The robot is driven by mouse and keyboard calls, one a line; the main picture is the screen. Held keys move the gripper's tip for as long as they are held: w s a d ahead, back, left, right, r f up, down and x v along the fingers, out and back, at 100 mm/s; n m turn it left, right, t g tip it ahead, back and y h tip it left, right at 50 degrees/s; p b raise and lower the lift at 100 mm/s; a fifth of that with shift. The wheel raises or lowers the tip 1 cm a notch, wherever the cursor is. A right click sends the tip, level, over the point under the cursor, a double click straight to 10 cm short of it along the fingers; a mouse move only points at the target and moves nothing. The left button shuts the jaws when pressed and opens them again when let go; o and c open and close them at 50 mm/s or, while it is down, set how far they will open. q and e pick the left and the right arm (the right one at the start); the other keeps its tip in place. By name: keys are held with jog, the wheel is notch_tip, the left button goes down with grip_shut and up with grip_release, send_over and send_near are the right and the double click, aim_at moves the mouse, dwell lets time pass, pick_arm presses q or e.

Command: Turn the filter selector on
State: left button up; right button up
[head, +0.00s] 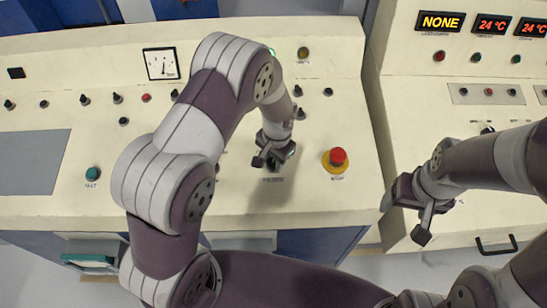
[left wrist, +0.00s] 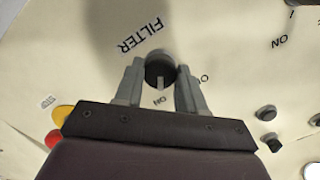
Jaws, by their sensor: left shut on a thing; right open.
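The filter selector (left wrist: 158,68) is a round dark knob with a pale pointer mark, in the left wrist view. The word FILTER is printed beside it, and another label on its right side is partly hidden by a finger. My left gripper (left wrist: 160,85) has one finger on each side of the knob and is shut on it. In the head view my left gripper (head: 272,158) is down at the front middle of the console, largely covering the selector. My right gripper (head: 406,214) is open and empty, in front of the right console.
A red emergency button (head: 338,157) on a yellow base stands just right of my left gripper. A green button (head: 93,174) is at the left. Several small knobs line the cream panel (head: 60,125). The right console (head: 455,75) carries lit displays.

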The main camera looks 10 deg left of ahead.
pick_arm(q)
jog(key=shift+w+r, duration=0.1)
jog(key=shift+r, duration=0.05)
dwell(0.3)
jog(key=o, duration=0.9)
jog(key=shift+o, duration=0.8)
notch_tip(320, 180, up, 13)
jog(key=b, duration=0.2)
jog(key=shift+s+d+f, duration=0.2)
jog(key=shift+d, duration=0.25)
